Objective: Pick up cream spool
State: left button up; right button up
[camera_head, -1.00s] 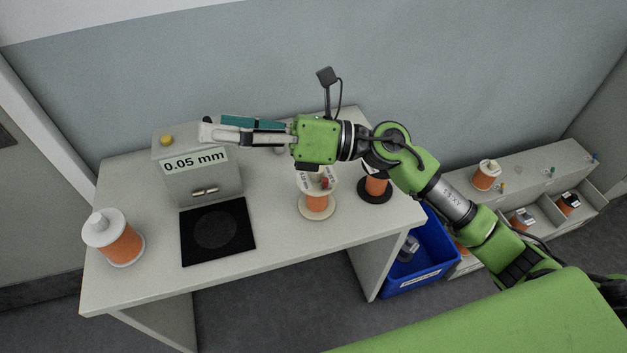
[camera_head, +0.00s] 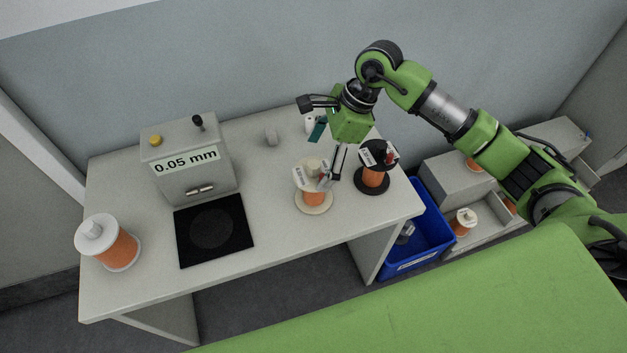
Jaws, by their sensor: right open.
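The cream spool (camera_head: 314,199) stands upright on the table, wound with orange wire, with a label on its top flange. My right gripper (camera_head: 326,166) is open and points down just behind and to the right of the cream spool's top. One finger reaches down between the cream spool and the black spool (camera_head: 374,178); in this view it overlaps the cream spool's edge, and I cannot tell whether it touches. Nothing shows between the fingers. My left gripper is not in view.
The black spool stands close on the right. A white spool (camera_head: 119,249) stands at the table's left end. A grey box marked 0.05 mm (camera_head: 187,174) and a black plate (camera_head: 238,249) are left of centre. A blue bin (camera_head: 416,262) and low shelf (camera_head: 489,232) are at right.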

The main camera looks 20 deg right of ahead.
aim_at(315, 165)
jog(key=x, duration=0.2)
jog(key=shift+w+a+f, duration=0.1)
jog(key=shift+a+f, duration=0.1)
jog(key=shift+f, duration=0.1)
jog(key=shift+a+f+p, duration=0.1)
jog(key=shift+f+p, duration=0.1)
jog(key=shift+p, duration=0.35)
jog(key=p+x, duration=0.2)
jog(key=x, duration=0.1)
jog(key=shift+w+f, duration=0.15)
jog(key=shift+f, duration=0.2)
jog(key=shift+w+a+f, duration=0.1)
jog(key=shift+f, duration=0.45)
jog(key=c, duration=1.6)
